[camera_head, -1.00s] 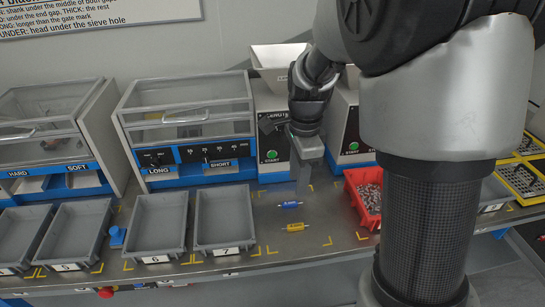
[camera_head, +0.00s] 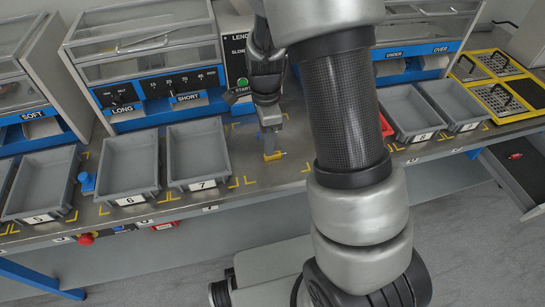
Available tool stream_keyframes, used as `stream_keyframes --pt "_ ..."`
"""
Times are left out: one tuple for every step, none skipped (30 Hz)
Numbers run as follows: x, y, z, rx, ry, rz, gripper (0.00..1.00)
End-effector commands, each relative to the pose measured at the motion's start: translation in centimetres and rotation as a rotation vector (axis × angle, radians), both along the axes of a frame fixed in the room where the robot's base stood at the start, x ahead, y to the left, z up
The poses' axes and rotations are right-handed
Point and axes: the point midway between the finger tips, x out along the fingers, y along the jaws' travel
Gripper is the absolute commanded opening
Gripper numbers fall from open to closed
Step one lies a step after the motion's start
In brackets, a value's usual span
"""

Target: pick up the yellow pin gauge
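The small yellow pin gauge (camera_head: 273,156) lies on the grey bench top, to the right of tray 7. Only one finger side shows, so I cannot tell whether the fingers are open or shut on the pin.
Grey trays 6 (camera_head: 130,166) and 7 (camera_head: 197,154) stand to the left. The LONG/SHORT machine (camera_head: 150,60) is behind. My arm hides most of the red bin (camera_head: 387,127). Yellow corner marks lie on the bench near its front edge.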

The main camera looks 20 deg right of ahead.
Motion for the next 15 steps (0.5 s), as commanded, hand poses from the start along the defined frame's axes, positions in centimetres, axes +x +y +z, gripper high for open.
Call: stream_keyframes --pt "0.0 0.0 -0.3 0.000 0.001 0.000 0.36" --pt "0.0 0.0 -0.5 0.000 0.001 0.000 0.36" --pt "0.0 -0.1 -0.9 0.000 0.002 0.000 0.36" --pt "0.0 -0.1 -1.2 0.000 0.002 -0.001 0.36" --pt "0.0 -0.2 -1.7 0.000 0.003 -0.001 0.36" --pt "0.0 -0.3 -2.3 0.000 0.003 -0.002 0.36" --pt "0.0 -0.3 -2.8 0.000 0.003 -0.002 0.36" --pt "0.0 -0.4 -3.3 0.000 0.003 -0.002 0.36" --pt "0.0 -0.4 -3.9 0.000 0.004 -0.001 0.36" --pt "0.0 -0.3 -4.3 0.000 0.003 -0.001 0.36" --pt "0.0 -0.3 -4.7 0.000 0.002 0.000 0.36" --pt "0.0 -0.3 -5.0 0.000 0.002 0.000 0.36" --pt "0.0 -0.3 -5.2 0.000 0.002 0.000 0.36" --pt "0.0 -0.3 -5.2 0.000 0.001 -0.001 0.36" --pt "0.0 -0.3 -5.2 0.000 0.001 0.000 0.36"
